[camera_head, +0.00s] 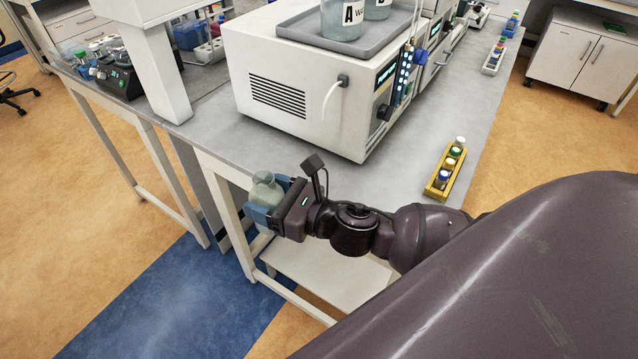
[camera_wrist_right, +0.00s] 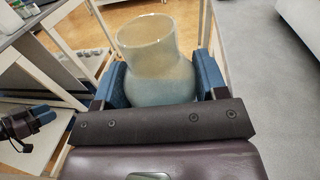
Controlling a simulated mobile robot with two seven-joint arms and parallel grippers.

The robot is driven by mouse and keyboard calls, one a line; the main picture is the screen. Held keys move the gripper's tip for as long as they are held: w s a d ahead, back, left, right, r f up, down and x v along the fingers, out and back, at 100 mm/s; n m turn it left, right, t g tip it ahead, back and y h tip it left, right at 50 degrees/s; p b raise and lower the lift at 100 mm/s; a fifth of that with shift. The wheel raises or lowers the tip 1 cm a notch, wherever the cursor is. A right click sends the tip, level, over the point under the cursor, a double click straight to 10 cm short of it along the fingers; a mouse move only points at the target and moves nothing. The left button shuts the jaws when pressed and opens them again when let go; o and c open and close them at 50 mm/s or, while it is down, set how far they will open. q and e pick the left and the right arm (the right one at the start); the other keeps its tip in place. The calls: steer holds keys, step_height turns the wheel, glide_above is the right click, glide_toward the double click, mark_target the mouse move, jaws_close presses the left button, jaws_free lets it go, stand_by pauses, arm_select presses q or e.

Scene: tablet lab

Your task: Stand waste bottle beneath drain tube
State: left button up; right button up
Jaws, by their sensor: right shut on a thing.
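A clear, pale greenish waste bottle (camera_head: 267,188) with an open mouth is between the blue fingers of my right gripper (camera_head: 268,217). The gripper is shut on it at the table's left edge. In the right wrist view the bottle (camera_wrist_right: 158,65) shows its wide mouth and shoulder, with a finger on each side; its base is hidden. The drain tube (camera_head: 329,98) is a short white tube bending down from the side of the white instrument (camera_head: 290,70). It is above and right of the bottle in the head view. Part of my left gripper (camera_wrist_right: 38,116) shows at the wrist view's left edge; its fingers are unclear.
The grey tabletop (camera_head: 222,140) is bare below the drain tube. A yellow rack (camera_head: 446,174) with capped vials stands near the right edge. A grey tray (camera_head: 372,45) with bottles lies on the instrument. A white column (camera_head: 155,60) stands at the left.

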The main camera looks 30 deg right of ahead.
steer(key=shift+s+a+f+y, duration=0.15)
steer(key=shift+s+f+y, duration=0.1)
steer(key=shift+f+y, duration=0.2)
steer(key=shift+s+d+n+g, duration=0.1)
steer(key=shift+d+n+g, duration=0.1)
steer(key=shift+n+g, duration=0.1)
steer(key=w+d, duration=0.1)
steer(key=d, duration=0.3)
steer(key=w+d, duration=0.2)
steer(key=d, duration=0.2)
steer(key=w+d, duration=0.2)
steer(key=d, duration=0.1)
steer(key=shift+d, duration=0.4)
steer(key=d, duration=0.1)
steer(key=w+d, duration=0.1)
steer(key=d, duration=0.2)
steer(key=shift+w+r, duration=0.1)
steer(key=shift+w, duration=0.2)
steer(key=shift+d+f+b, duration=0.2)
steer(key=shift+f+b, duration=0.1)
steer(key=shift+f, duration=0.35)
arm_select(q)
steer(key=shift+s+a+f, duration=0.1)
steer(key=shift+s+f, duration=0.5)
steer(key=shift+f, duration=0.15)
arm_select(e)
steer(key=shift+a+f, duration=0.1)
